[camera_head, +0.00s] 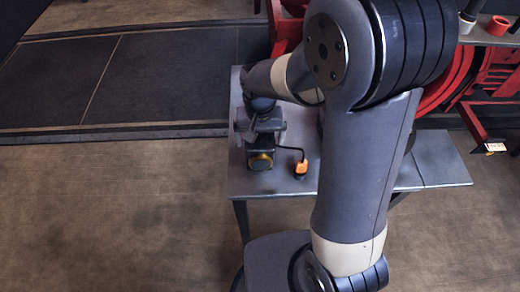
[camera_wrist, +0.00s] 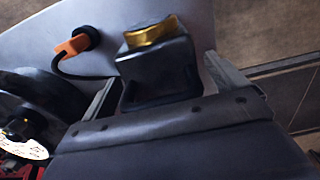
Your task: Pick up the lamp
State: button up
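The lamp (camera_head: 261,160) is a dark boxy body with a yellow lens, standing on the grey table (camera_head: 215,188) near its left front part. In the wrist view the lamp (camera_wrist: 158,72) lies between the two fingers of my gripper (camera_wrist: 162,70), its yellow lens facing away from the palm. The fingers are spread on either side of it, and I see no clear grip. In the head view my gripper (camera_head: 259,128) is low over the table, right behind the lamp. My wrist hides part of the lamp's back.
An orange piece (camera_head: 300,168) on a black cable lies right of the lamp; the cable runs toward the lamp. A dark round object (camera_wrist: 30,105) is at the left in the wrist view. Red machinery (camera_head: 447,85) stands behind right. A shelf (camera_head: 490,38) holds pots.

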jog(key=c, duration=1.1)
